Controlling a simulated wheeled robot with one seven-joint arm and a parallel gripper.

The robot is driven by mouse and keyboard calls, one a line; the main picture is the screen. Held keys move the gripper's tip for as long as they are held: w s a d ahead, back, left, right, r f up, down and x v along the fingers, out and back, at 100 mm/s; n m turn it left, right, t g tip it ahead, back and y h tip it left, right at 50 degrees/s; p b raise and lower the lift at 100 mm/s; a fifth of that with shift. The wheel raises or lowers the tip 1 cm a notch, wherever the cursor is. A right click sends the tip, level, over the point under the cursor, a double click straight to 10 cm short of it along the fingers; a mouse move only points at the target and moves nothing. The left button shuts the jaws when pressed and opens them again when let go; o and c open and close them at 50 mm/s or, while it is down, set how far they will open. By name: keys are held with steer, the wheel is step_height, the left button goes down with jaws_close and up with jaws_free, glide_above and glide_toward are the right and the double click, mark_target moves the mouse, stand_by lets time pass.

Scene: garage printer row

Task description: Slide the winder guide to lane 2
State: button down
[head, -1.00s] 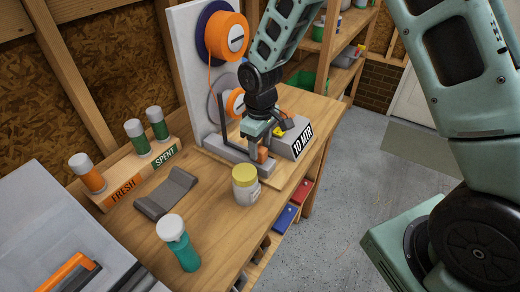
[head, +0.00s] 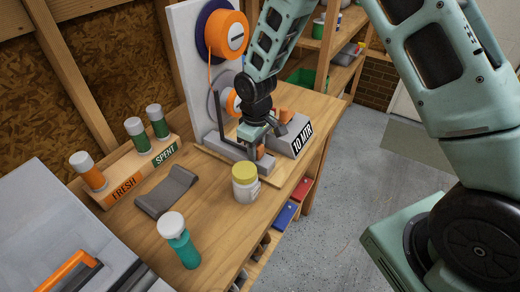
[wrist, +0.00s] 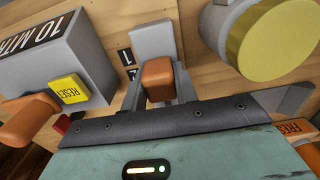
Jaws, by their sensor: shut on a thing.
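The winder guide's orange block (wrist: 157,80) sits between the fingers of my gripper (wrist: 159,92) in the wrist view. My gripper is shut on it, low over the grey winder base. In the head view my gripper (head: 258,152) is at the grey base (head: 229,148), in front of the white spool board (head: 190,65). A black lane plate (wrist: 128,65) with partly covered white marks lies left of the block in the wrist view. I cannot tell which lane the guide is in.
The grey "10 MTR" box (head: 297,139) stands right of my gripper; its yellow RESET button (wrist: 69,89) shows in the wrist view. A yellow-lidded jar (head: 246,188) stands close in front. A green bottle (head: 181,243) and grey cradle (head: 167,193) are farther left.

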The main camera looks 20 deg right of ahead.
steer(key=shift+w+a, duration=0.7)
steer(key=shift+w, duration=0.3)
steer(key=c, duration=1.1)
jaws_free()
steer(key=shift+r, duration=0.1)
step_height(320, 180, up, 17)
steer(key=b, duration=0.2)
steer(key=shift+r+b, duration=0.2)
steer(key=shift+b, duration=0.1)
